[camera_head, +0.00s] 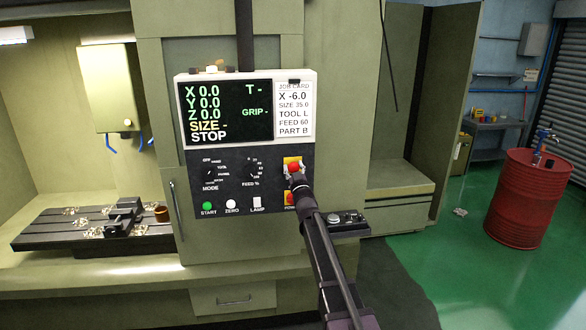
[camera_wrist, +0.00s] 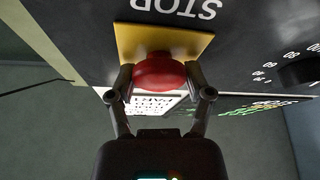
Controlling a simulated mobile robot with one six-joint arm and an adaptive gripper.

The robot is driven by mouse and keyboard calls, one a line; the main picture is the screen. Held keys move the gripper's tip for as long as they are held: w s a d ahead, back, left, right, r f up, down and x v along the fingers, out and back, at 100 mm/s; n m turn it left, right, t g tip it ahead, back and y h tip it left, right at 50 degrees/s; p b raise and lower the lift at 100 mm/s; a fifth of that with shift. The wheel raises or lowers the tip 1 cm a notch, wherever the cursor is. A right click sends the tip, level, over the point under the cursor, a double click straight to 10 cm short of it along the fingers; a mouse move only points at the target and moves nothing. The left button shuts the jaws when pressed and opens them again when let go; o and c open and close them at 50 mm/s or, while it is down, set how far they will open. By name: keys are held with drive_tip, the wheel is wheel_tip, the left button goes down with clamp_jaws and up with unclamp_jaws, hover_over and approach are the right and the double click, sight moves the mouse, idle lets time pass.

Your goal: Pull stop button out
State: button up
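In the head view, the button (camera_head: 294,167) is on the right side of the control panel, partly covered by my gripper (camera_head: 297,178). In the wrist view, the two fingers of my gripper (camera_wrist: 160,80) stand on either side of the button. Their tips appear to touch its left and right edges. The display reads STOP.
The control panel (camera_head: 236,185) carries two dials, a green START button (camera_head: 208,209), ZERO and LAMP buttons, and another red control below the stop button. A small shelf (camera_head: 345,226) juts out at the lower right. A red drum (camera_head: 528,205) stands far right on open green floor.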

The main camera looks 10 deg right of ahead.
drive_tip(key=c, duration=0.5)
drive_tip(key=shift+s, duration=0.55)
drive_tip(key=o, duration=1.2)
drive_tip(key=shift+s, duration=0.1)
drive_tip(key=shift+o, duration=0.2)
